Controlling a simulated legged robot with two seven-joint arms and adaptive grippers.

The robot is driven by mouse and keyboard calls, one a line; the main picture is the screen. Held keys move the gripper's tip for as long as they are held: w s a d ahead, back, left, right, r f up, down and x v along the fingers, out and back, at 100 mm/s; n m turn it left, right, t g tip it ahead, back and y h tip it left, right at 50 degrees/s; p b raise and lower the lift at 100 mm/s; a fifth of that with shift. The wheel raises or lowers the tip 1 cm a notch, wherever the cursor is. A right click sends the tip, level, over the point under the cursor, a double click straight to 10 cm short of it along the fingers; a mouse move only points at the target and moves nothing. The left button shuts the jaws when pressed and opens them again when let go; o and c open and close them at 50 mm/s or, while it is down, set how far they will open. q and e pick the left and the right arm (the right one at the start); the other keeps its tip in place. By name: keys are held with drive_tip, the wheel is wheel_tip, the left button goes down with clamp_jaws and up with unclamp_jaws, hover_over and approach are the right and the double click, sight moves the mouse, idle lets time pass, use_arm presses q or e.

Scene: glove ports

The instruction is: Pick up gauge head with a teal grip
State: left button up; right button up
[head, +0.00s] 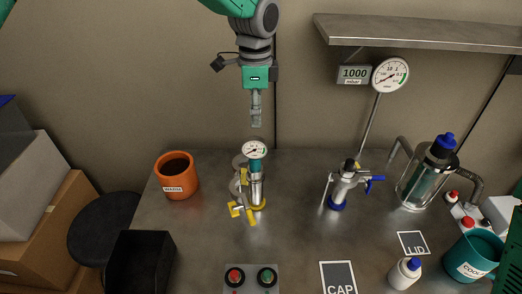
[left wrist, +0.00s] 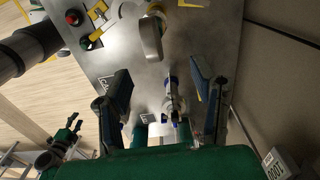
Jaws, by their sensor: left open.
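The gauge head is a round white dial (head: 254,149) over a short teal grip (head: 256,165). It stands upright on a metal fitting with yellow handles (head: 243,211), left of the bench's middle. My left gripper (head: 256,112) hangs above it, pointing down, with a clear gap and nothing held. In the left wrist view, the two fingers of the left gripper (left wrist: 160,78) are spread apart and empty. A rounded metallic form lies beyond them there; I cannot tell whether it is the gauge head.
An orange pot (head: 177,178) stands left of the fitting. A button panel (head: 251,279) lies in front. A blue-handled valve fitting (head: 342,187) and a glass vessel (head: 429,179) stand to the right. A metal shelf (head: 420,32) juts out at upper right.

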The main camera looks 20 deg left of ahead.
sight(255, 155)
use_arm(q)
drive_tip(key=f, duration=0.8)
drive_tip(key=shift+s+a, duration=0.2)
drive_tip(key=shift+a, duration=0.1)
drive_tip(key=f, duration=0.1)
drive_tip(key=f+p, duration=0.1)
drive_tip(key=f, duration=0.2)
drive_tip(key=shift+s+d+f, duration=0.3)
drive_tip(key=shift+s+f, duration=0.05)
drive_tip(key=shift+w+f, duration=0.1)
drive_tip(key=shift+f, duration=0.2)
drive_tip(key=shift+a, duration=0.1)
clamp_jaws()
